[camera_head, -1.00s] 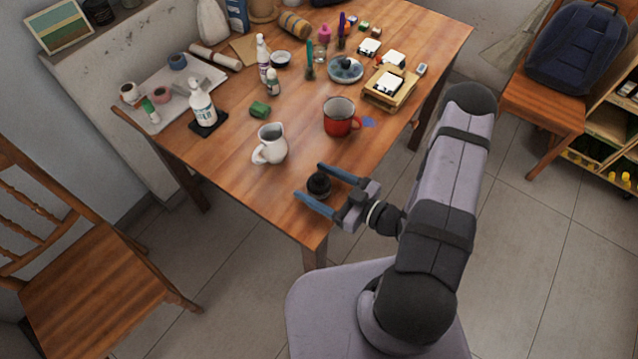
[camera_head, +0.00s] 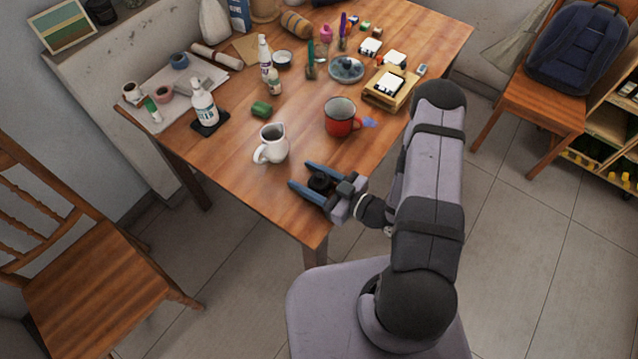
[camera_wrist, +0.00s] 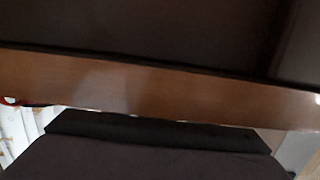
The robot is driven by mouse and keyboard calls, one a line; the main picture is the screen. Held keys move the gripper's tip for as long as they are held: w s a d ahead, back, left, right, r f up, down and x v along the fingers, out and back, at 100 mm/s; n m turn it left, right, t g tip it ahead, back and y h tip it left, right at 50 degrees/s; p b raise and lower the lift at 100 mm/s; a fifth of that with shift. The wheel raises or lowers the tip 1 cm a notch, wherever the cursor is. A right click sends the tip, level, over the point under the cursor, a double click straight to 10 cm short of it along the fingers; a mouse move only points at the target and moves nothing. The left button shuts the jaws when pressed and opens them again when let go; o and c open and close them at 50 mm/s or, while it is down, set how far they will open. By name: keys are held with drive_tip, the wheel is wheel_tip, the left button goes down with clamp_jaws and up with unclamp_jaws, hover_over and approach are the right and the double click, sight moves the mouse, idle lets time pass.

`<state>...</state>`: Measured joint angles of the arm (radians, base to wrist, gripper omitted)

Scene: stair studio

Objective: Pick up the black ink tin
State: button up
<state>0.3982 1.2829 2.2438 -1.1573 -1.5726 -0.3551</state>
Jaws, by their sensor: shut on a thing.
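The black ink tin (camera_head: 320,181) is a small round dark tin near the front corner of the wooden table. In the head view it sits between the two blue fingers of my gripper (camera_head: 300,176), close to the palm. My gripper is shut on the tin, and the fingers hide part of its sides. I cannot tell whether the tin touches the tabletop. The wrist view is mostly filled by dark surfaces and a brown band, and the tin cannot be made out clearly there.
A white pitcher (camera_head: 272,144) stands just beyond my fingers, and a red mug (camera_head: 340,117) stands behind. The table's (camera_head: 235,185) front edge is close, with bare wood left of my gripper.

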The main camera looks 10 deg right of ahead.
drive_tip(key=shift+r, duration=0.25)
wheel_tip(320, 180, up, 10)
drive_tip(key=shift+f, duration=0.15)
idle(0.7)
